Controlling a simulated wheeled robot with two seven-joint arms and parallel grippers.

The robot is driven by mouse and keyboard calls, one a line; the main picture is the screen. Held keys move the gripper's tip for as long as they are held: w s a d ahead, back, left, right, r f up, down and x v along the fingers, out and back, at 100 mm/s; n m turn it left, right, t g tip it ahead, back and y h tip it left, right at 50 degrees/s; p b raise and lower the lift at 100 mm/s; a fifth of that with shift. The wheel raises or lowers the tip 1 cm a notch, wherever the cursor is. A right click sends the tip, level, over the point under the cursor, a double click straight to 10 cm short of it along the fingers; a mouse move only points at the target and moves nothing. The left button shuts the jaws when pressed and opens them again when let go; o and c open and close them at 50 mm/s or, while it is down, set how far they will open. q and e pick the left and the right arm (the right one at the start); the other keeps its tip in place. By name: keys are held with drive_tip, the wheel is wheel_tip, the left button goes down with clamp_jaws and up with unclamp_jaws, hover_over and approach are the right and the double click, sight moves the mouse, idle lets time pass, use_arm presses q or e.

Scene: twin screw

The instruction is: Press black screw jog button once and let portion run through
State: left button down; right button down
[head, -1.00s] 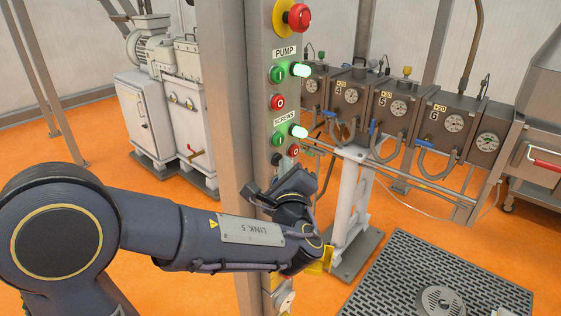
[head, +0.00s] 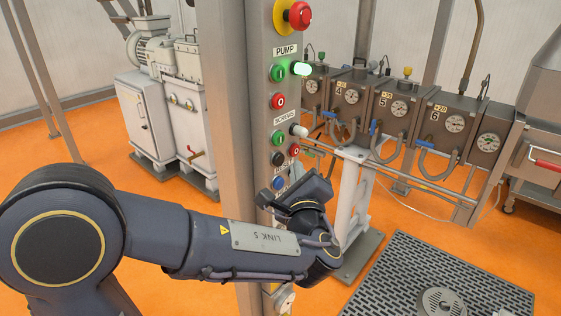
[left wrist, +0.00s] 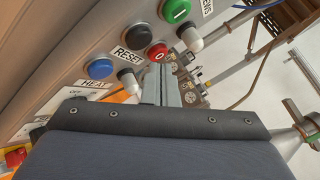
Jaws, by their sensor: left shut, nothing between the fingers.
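The black jog button (head: 277,158) is on the steel control panel, above the RESET label and left of the red screws stop button (head: 293,150). It also shows in the left wrist view (left wrist: 137,37). The screws lamp (head: 299,131) is unlit; the green screws button (head: 278,138) is beside it. My left gripper (head: 310,188) is below and right of the black button in the head view. In the left wrist view its shut, empty fingers (left wrist: 162,77) point toward the panel, just below the red button. I see no contact with the black button. My right gripper is not in view.
A blue button (head: 279,183) is below RESET, close to my left gripper. The pump lamp (head: 301,68) is lit green. A red emergency stop (head: 298,16) tops the panel. Gauge boxes (head: 400,105) stand behind, and a floor grate (head: 395,270) lies at lower right.

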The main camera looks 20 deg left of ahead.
use_arm(q)
drive_tip(key=d, duration=0.1)
drive_tip(key=s+d, duration=0.1)
drive_tip(key=d, duration=0.1)
drive_tip(key=shift+s+d, duration=0.1)
drive_tip(key=shift+d, duration=0.1)
drive_tip(key=shift+a, duration=0.1)
idle(0.5)
drive_tip(key=s+a+f+n+g, duration=0.5)
drive_tip(key=s+a, duration=0.1)
drive_tip(key=a, duration=0.2)
drive_tip(key=s+a+f+n+g, duration=0.4)
drive_tip(key=s+a+f+g, duration=0.15)
drive_tip(key=a, duration=0.25)
drive_tip(key=s+d+f+n+g+h, duration=0.25)
drive_tip(key=s+f+n+h, duration=0.45)
drive_tip(key=s, duration=0.4)
drive_tip(key=s+d+r+n+t+h, duration=0.1)
drive_tip(key=s+d+n+h, duration=0.2)
drive_tip(key=d+n, duration=0.3)
drive_tip(key=shift+s+d+r+n+h, duration=0.15)
drive_tip(key=shift+s+r+n+h, duration=0.15)
drive_tip(key=shift+n+h, duration=0.35)
